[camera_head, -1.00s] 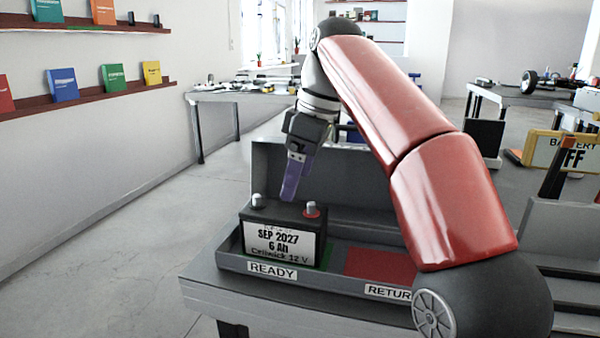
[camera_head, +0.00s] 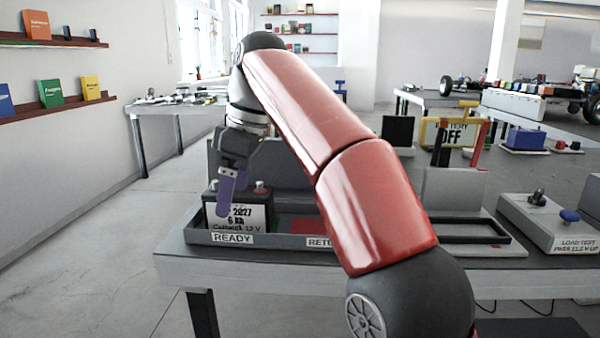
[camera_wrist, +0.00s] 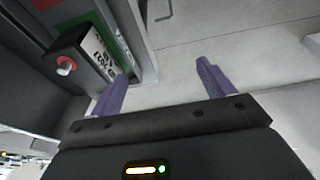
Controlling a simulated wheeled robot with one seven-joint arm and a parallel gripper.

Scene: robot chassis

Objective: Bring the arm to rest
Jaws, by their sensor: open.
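My gripper (camera_head: 231,190) hangs from my red arm, fingers pointing down, in front of the battery in the head view. In the wrist view its two purple fingers (camera_wrist: 165,85) are spread wide with nothing between them. The black battery (camera_head: 248,221) stands upright in the READY section of a grey tray (camera_head: 275,242); its label is partly covered by a finger. In the wrist view the battery (camera_wrist: 75,55) lies left of the fingers, beside the left one. Whether the finger touches it I cannot tell.
A red RETURN section (camera_head: 298,225) beside the battery is partly hidden by my arm. Left of the bench the floor (camera_head: 90,260) is clear.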

